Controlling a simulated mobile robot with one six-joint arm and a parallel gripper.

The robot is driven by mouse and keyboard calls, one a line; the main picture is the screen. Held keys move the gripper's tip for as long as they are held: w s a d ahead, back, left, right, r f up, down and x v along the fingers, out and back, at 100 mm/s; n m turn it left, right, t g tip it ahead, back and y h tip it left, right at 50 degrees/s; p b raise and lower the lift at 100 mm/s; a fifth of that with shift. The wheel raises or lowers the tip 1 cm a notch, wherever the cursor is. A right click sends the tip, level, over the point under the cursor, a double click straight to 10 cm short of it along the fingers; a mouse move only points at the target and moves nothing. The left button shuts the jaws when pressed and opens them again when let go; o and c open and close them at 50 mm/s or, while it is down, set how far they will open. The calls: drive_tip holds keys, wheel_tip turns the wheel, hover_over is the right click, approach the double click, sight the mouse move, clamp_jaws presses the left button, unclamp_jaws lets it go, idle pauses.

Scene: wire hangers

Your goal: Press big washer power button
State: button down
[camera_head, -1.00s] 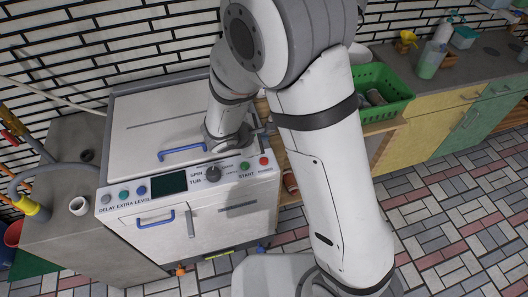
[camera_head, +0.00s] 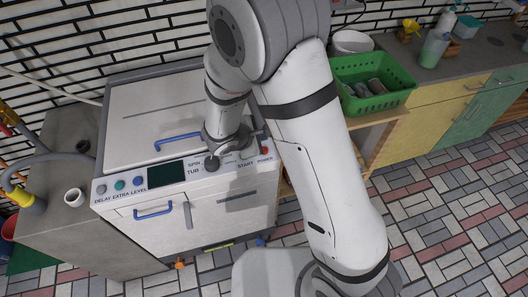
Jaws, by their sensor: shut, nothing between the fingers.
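The big washer (camera_head: 150,110) is a white and grey machine with a blue-handled lid and a sloped control panel along its front top edge. The red power button (camera_head: 265,150) sits at the right end of the panel above the POWER label. My gripper (camera_head: 246,152) is shut and empty, low at the panel's right part, close to the START and power buttons. It is small and partly hidden by my wrist, and I cannot tell whether it touches the panel. The green START button is hard to make out beside it.
The panel also holds a dark knob (camera_head: 211,164), a dark display (camera_head: 166,175) and several small buttons at its left. A grey counter with a white cup (camera_head: 75,197) is at the left. The tiled floor is clear.

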sight(266, 147)
drive_tip(key=shift+f+b, duration=1.45)
drive_tip(key=shift+f, duration=0.25)
idle(0.7)
drive_tip(key=shift+f+b, duration=0.4)
drive_tip(key=shift+b, duration=0.35)
drive_tip(key=shift+f+b, duration=0.4)
drive_tip(key=shift+b, duration=0.15)
idle(0.4)
drive_tip(key=shift+r, duration=0.1)
drive_tip(key=shift+r+p, duration=0.4)
drive_tip(key=shift+r, duration=0.35)
drive_tip(key=shift+r+p, duration=1.6)
drive_tip(key=shift+r, duration=1)
